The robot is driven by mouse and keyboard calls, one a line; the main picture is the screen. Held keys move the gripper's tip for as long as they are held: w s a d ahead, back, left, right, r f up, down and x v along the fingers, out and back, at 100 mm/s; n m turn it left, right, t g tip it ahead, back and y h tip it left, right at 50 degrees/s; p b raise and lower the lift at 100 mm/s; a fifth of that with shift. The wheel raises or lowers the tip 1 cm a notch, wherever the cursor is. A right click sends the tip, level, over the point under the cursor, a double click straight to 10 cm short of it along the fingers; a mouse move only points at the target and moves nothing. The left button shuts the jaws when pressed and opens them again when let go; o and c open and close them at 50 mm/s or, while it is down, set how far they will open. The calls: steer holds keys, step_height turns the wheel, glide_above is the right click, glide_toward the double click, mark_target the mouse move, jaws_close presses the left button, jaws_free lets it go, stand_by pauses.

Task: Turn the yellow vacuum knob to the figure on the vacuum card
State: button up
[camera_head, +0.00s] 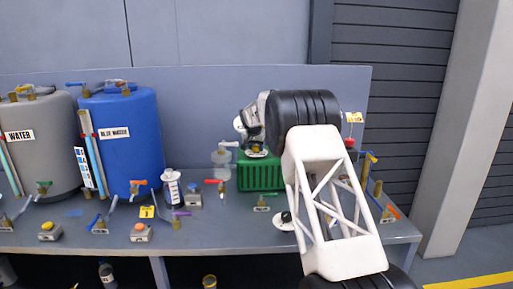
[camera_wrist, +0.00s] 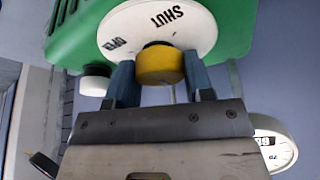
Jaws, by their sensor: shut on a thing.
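The yellow vacuum knob (camera_wrist: 160,65) sits on a white round dial (camera_wrist: 185,22) marked SHUT and OPEN, which appear upside down in the wrist view. My gripper (camera_wrist: 160,76) is shut on the knob, with one blue-grey finger on each side. The dial is on a green housing (camera_wrist: 235,25); the green unit (camera_head: 260,176) stands at the back of the bench in the head view, with my gripper (camera_head: 254,143) at its top.
A white gauge (camera_wrist: 274,143) is partly hidden behind my gripper in the wrist view. A blue tank (camera_head: 125,145) and a grey WATER tank (camera_head: 40,150) stand at the left. Several small valves and a clear jar (camera_head: 222,160) stand on the grey bench (camera_head: 230,235).

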steer(key=shift+a+m+g+h, duration=0.1)
steer(key=shift+m+g+h, duration=0.35)
steer(key=shift+m, duration=1.15)
steer(key=o, duration=0.9)
steer(key=shift+o, duration=0.2)
steer(key=shift+r, duration=0.1)
steer(key=v, duration=0.7)
steer(key=shift+s+a+r, duration=0.15)
steer(key=shift+a+r, duration=0.05)
steer(key=shift+r, duration=0.05)
